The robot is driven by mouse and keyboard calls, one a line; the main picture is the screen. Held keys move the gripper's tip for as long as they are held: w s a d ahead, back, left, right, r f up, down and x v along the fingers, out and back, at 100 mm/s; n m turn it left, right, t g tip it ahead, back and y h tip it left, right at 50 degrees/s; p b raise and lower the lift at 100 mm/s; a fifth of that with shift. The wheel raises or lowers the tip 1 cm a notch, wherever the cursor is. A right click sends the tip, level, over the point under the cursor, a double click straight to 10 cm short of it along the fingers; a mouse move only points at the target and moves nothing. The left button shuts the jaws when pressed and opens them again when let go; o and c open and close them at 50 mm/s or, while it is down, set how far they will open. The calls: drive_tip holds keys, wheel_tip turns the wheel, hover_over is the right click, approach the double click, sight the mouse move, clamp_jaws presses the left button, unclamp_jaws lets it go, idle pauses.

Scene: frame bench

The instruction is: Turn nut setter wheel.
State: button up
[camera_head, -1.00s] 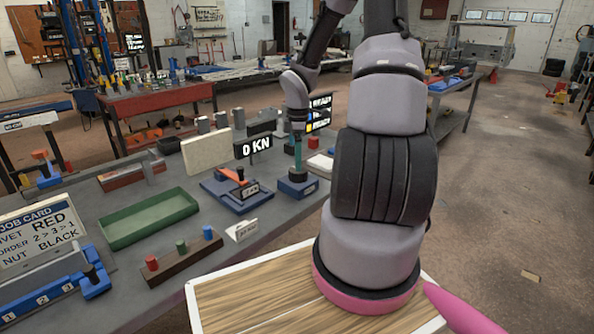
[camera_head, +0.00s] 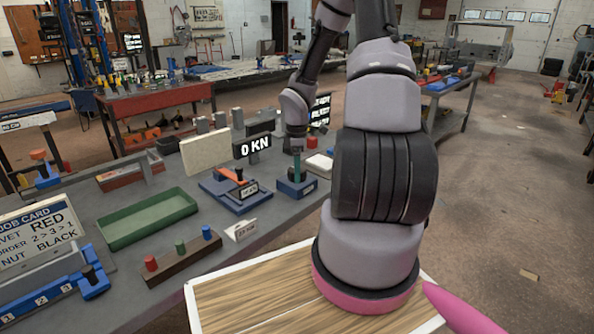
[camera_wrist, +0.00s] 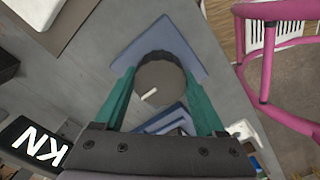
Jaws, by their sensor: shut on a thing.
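The nut setter wheel (camera_wrist: 160,82) is a dark round knob with a white mark on its top, seen from above in the wrist view. It sits on a blue base (camera_wrist: 190,42), which also stands on the bench in the head view (camera_head: 296,188). My gripper (camera_wrist: 159,76) has its two teal fingers on opposite sides of the wheel, shut on it. In the head view my gripper (camera_head: 297,167) points down over the blue base, and the wheel there is mostly hidden by the fingers.
A blue press with an orange handle (camera_head: 233,177) stands just left, with a "0 KN" display (camera_head: 253,146) behind. A white block (camera_head: 319,164) is close on the right.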

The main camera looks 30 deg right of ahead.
drive_tip(key=shift+m, duration=0.3)
drive_tip(key=m, duration=0.5)
drive_tip(key=shift+m, duration=0.3)
drive_tip(key=m, duration=0.5)
drive_tip(key=shift+m, duration=0.4)
drive_tip(key=o, duration=1.3)
drive_tip(key=shift+r, duration=0.1)
wheel_tip(320, 180, up, 11)
drive_tip(key=shift+f, duration=0.2)
